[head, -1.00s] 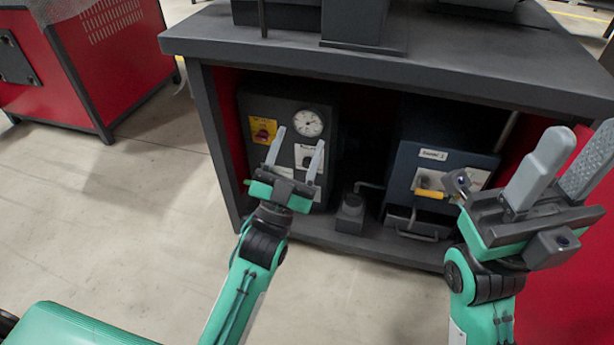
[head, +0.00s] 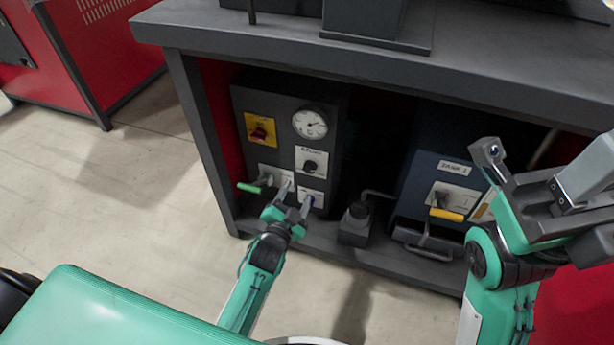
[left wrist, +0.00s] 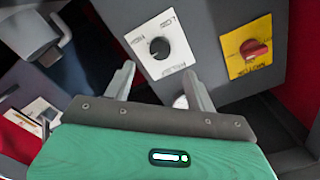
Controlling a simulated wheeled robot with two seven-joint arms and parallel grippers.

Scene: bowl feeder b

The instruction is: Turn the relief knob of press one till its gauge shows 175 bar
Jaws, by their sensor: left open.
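The dark control box (head: 243,97) stands under the bench with a round white gauge (head: 310,124); its reading is too small to make out. Below the gauge is a black knob (head: 310,168) on a white plate, also seen in the left wrist view (left wrist: 159,48). A red knob (head: 259,133) sits on a yellow plate to the left. My left gripper (head: 296,195) is open and empty, its fingertips close to the lower front of the box, below the black knob. I cannot tell whether they touch anything. My right gripper (head: 588,205) is at the right edge, partly cut off.
A green-handled lever (head: 249,188) is left of my left gripper. A blue unit (head: 420,165) with a yellow handle (head: 447,214) stands to the right. The bench top (head: 480,60) overhangs both. Clear floor lies at the left.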

